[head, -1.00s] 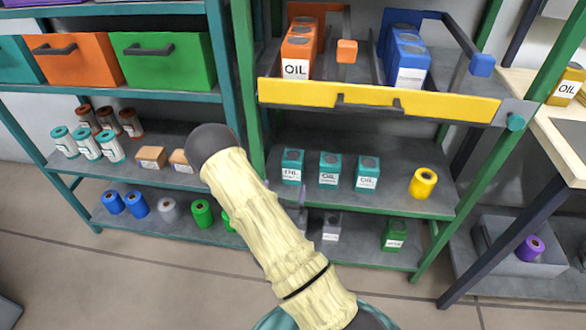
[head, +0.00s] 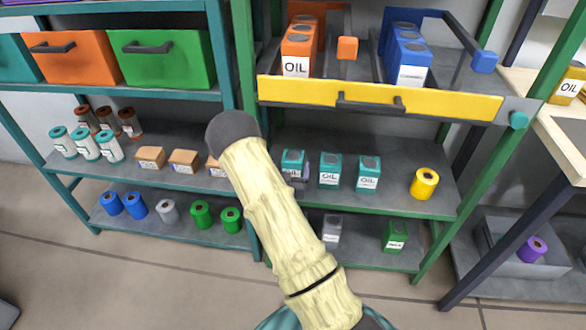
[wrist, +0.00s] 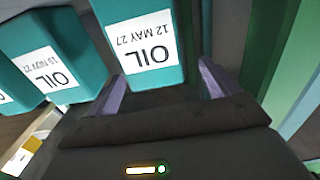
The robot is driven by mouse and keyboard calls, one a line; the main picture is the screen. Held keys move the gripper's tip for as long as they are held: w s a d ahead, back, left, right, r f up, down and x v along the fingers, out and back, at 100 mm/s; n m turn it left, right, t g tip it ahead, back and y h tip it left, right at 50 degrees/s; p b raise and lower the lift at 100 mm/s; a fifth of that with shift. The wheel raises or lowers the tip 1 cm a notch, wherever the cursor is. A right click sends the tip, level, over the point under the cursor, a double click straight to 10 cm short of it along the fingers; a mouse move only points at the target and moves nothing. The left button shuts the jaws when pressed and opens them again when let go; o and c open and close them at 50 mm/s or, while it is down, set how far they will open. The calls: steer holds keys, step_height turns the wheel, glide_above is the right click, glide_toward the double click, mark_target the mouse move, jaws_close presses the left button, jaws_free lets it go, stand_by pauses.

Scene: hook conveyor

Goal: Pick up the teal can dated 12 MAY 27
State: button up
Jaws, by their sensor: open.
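The teal can dated 12 MAY 27 (wrist: 140,40) stands at the top middle of the wrist view, its white OIL label upside down there. In the head view it appears to be the leftmost teal can (head: 291,160) on the middle shelf. My gripper (wrist: 162,82) is open, with one purple finger on each side of this can's near end; I cannot tell whether they touch it. In the head view my arm hides most of the gripper. A second teal can (wrist: 52,55), dated 15 NOV 27, stands to its left in the wrist view.
Two more teal cans (head: 330,170) (head: 368,174) and a yellow spool (head: 424,184) share the shelf. A green post (head: 250,110) rises close by on the left. A yellow-fronted drawer (head: 380,98) overhangs the shelf. Grey and green cans stand below.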

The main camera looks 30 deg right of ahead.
mark_target(293, 158)
steer(key=x, duration=0.4)
steer(key=shift+d+b, duration=0.35)
steer(key=shift+b, duration=0.05)
steer(key=c, duration=1.4)
steer(key=shift+o, duration=0.2)
step_height(293, 158, up, 10)
steer(key=p, duration=0.3)
